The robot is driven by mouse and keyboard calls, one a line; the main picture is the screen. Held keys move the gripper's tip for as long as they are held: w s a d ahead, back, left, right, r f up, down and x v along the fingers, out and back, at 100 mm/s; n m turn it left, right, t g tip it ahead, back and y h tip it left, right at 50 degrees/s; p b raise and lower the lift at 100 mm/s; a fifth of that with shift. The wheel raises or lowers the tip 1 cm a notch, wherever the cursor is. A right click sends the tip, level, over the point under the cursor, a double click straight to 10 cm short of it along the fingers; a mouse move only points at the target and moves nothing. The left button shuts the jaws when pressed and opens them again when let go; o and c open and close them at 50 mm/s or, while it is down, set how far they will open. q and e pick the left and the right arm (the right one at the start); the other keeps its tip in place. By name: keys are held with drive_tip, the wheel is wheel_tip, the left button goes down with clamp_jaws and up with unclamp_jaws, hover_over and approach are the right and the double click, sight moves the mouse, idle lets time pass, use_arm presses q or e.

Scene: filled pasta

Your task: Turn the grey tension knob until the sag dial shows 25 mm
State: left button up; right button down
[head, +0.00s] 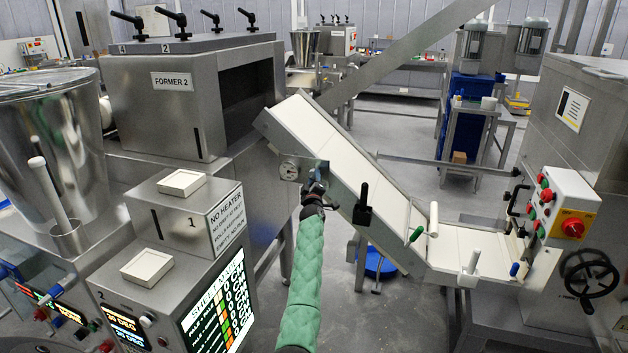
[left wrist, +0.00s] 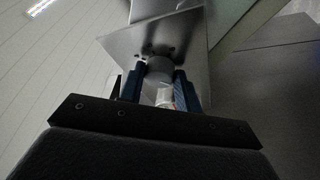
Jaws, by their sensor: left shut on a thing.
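In the left wrist view the grey tension knob (left wrist: 160,68) sits between the two blue fingers of my left gripper (left wrist: 160,92), in front of the metal plate (left wrist: 150,38). The fingers are shut on the knob. My right gripper is not in view.
The white conveyor belt (head: 345,150) slopes down to the right. A black handle (head: 362,205) stands out from its side. A box with red and green buttons (head: 565,205) and a black handwheel (head: 588,275) are at the right. The grey FORMER 2 machine (head: 190,100) stands left.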

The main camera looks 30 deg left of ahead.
use_arm(q)
drive_tip(key=o, duration=1)
drive_tip(key=shift+a, duration=0.1)
drive_tip(key=shift+c, duration=0.2)
drive_tip(key=b+v, duration=0.2)
drive_tip(key=v, duration=0.6)
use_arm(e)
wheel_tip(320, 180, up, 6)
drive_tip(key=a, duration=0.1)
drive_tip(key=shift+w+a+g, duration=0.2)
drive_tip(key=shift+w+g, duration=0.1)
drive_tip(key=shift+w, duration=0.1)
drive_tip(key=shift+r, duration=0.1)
